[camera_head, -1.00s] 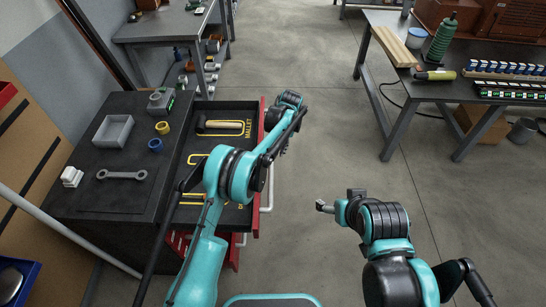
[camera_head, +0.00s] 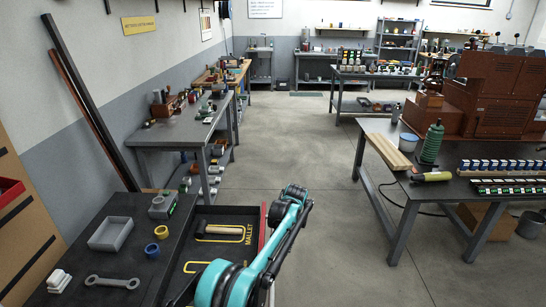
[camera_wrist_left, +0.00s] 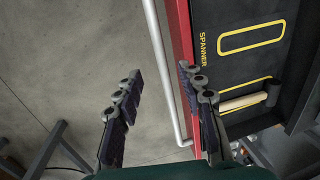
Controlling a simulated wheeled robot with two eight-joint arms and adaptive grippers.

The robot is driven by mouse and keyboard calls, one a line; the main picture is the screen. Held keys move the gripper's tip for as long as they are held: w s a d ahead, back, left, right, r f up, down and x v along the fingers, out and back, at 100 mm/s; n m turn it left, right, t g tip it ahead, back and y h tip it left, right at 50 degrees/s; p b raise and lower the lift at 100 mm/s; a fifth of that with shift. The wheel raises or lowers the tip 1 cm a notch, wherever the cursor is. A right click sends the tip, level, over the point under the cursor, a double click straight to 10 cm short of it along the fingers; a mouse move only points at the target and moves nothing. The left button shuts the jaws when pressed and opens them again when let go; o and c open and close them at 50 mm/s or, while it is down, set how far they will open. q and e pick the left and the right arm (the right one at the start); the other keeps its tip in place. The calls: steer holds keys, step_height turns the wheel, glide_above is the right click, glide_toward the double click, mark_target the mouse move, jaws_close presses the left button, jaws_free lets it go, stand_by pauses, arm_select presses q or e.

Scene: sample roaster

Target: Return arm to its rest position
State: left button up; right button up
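My left arm (camera_head: 262,255) reaches from the bottom of the head view up along the right edge of the open drawer (camera_head: 183,250). Its far end is by the drawer's front right corner, and the fingers are hidden there. In the left wrist view my left gripper (camera_wrist_left: 160,72) is open and empty, its fingers well apart. It is over the drawer's red front edge (camera_wrist_left: 184,70) and the pale handle bar (camera_wrist_left: 160,60), with floor on the other side. I cannot tell its height. My right arm and gripper are out of view.
A mallet (camera_head: 222,230) lies in the drawer. A wrench (camera_head: 112,282), a grey tray (camera_head: 110,234) and two rings stand on the dark cabinet top. A workbench (camera_head: 400,190) with a green bottle (camera_head: 432,143) is at right. The floor between (camera_head: 320,200) is clear.

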arm_select(q)
steer(key=s+a+r+t+h, duration=0.1)
steer(key=s+a+r+t, duration=0.1)
steer(key=s+a+r, duration=0.6)
steer(key=s+a+r+t+h, duration=0.1)
steer(key=s+a+r, duration=0.5)
steer(key=r, duration=0.4)
steer(key=s+a+f+t, duration=0.2)
steer(key=s+a, duration=0.1)
steer(key=s, duration=0.7)
steer(key=s+a+f+t, duration=0.2)
steer(key=s+a, duration=0.2)
steer(key=s, duration=0.7)
steer(key=shift+a+f, duration=0.15)
steer(key=shift+s, duration=0.1)
